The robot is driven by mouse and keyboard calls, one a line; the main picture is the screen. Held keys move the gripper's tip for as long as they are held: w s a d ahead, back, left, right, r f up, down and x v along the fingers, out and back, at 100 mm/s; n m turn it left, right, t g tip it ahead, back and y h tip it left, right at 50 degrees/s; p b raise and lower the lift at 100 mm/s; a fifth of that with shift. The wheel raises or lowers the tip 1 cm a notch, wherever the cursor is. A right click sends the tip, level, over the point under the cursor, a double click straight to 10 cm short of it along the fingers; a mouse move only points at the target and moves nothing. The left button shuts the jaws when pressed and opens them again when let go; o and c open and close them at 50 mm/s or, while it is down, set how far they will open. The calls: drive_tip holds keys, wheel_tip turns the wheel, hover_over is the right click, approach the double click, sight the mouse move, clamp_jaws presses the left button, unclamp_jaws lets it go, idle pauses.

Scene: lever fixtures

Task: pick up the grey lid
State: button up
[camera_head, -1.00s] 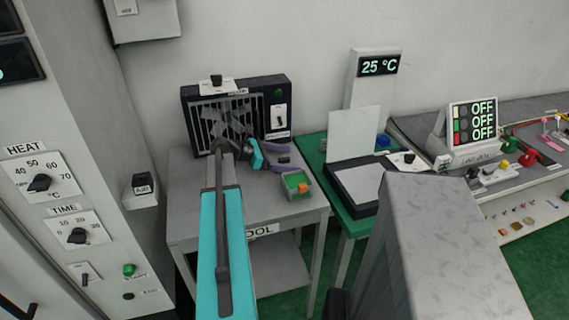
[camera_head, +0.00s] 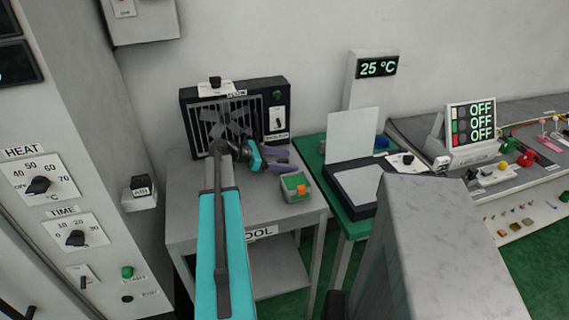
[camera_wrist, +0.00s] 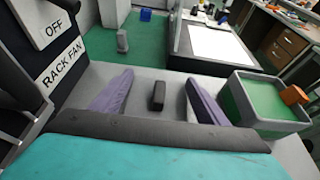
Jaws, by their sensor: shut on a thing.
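My gripper (camera_head: 277,160) is over the grey table, in front of the fan unit. In the wrist view its two purple fingers (camera_wrist: 157,97) stand well apart, one on each side of a flat grey piece with a small black knob (camera_wrist: 157,95) in its middle. I take this piece as the grey lid (camera_wrist: 157,112); its edges are hard to tell from the grey table. The fingers are shut on it. They are clear of the knob. Whether the lid is off the table cannot be told.
A grey tray (camera_wrist: 231,112) with a green inside and an orange block (camera_wrist: 293,95) stands close to the right finger. The rack fan unit (camera_head: 236,108) is behind my gripper. A green table (camera_head: 350,222) with a dark-framed white panel is to the right.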

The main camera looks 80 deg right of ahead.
drive_tip(key=shift+r, duration=0.15)
wheel_tip(320, 180, up, 18)
drive_tip(key=b, duration=0.1)
drive_tip(key=shift+b, duration=0.4)
idle(0.7)
wheel_tip(320, 180, up, 7)
drive_tip(key=p, duration=0.4)
hover_over(285, 159)
wheel_tip(285, 159, down, 7)
drive_tip(key=b, duration=0.4)
drive_tip(key=shift+s, duration=0.1)
idle(0.4)
